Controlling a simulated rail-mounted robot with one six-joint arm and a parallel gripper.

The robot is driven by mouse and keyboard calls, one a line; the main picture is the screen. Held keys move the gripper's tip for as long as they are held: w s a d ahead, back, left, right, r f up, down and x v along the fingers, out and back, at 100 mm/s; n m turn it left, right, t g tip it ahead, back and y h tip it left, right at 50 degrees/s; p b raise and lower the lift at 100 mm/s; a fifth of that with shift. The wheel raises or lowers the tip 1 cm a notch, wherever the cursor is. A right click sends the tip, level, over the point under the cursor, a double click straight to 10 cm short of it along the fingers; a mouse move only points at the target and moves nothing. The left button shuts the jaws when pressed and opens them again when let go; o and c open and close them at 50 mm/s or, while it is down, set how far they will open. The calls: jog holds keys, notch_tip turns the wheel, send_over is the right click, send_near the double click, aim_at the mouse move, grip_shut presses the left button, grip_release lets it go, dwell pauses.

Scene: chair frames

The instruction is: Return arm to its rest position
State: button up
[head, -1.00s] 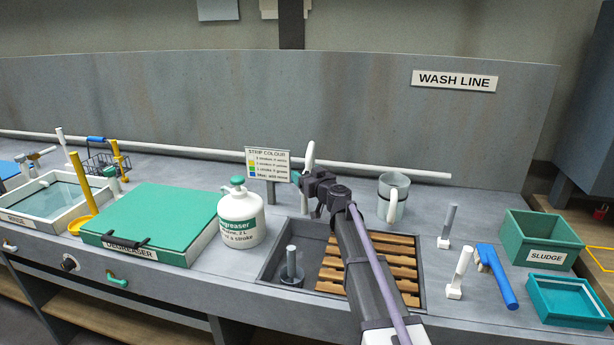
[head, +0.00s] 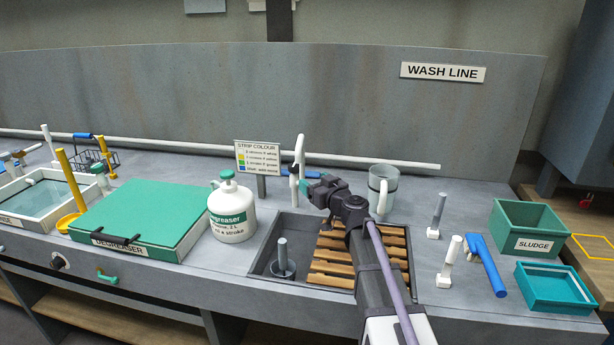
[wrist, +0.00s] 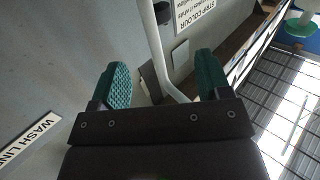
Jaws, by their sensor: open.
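My gripper (head: 306,181) is at the end of my arm, above the back edge of the sink and close to a white upright spout (head: 299,150). In the wrist view my gripper (wrist: 163,82) has its two teal fingers wide apart. The white pipe of the spout (wrist: 158,50) shows in the gap between them as seen from the wrist. Nothing is gripped. Whether a finger touches the spout I cannot tell.
A sink (head: 262,268) with wooden slats (head: 330,280) lies below my arm. A white degreaser jug (head: 232,212) and green-lidded box (head: 140,215) stand left. A grey jug (head: 384,190), brushes, blue tool (head: 486,265) and green sludge bin (head: 530,228) are right. The strip colour sign (head: 257,158) stands behind.

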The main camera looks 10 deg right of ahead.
jog(key=s+a+f+n+g+y+p, duration=0.25)
jog(key=s+a+g+p, duration=0.25)
jog(key=s+a+g, duration=0.6)
jog(key=s+d+f+m+g+h+p, duration=0.1)
jog(key=s, duration=0.4)
jog(key=s+d+f+m+g+h+p, duration=0.1)
jog(key=s+f+h, duration=0.1)
jog(key=s, duration=0.2)
jog(key=s+d+f+m+g+h+p, duration=0.1)
jog(key=s+h, duration=0.1)
jog(key=s, duration=0.3)
jog(key=shift+s+d+f+m, duration=0.25)
jog(key=shift+s+d+f, duration=0.05)
jog(key=shift+s+d, duration=0.05)
jog(key=s+d+m+g+h+p, duration=0.1)
jog(key=s+d+m+g+h, duration=0.1)
jog(key=s, duration=0.4)
jog(key=shift+s+d+f+m+g+h, duration=0.15)
jog(key=shift+d+f+m+g+h, duration=0.25)
jog(key=shift+d+h, duration=0.6)
jog(key=shift+r, duration=0.1)
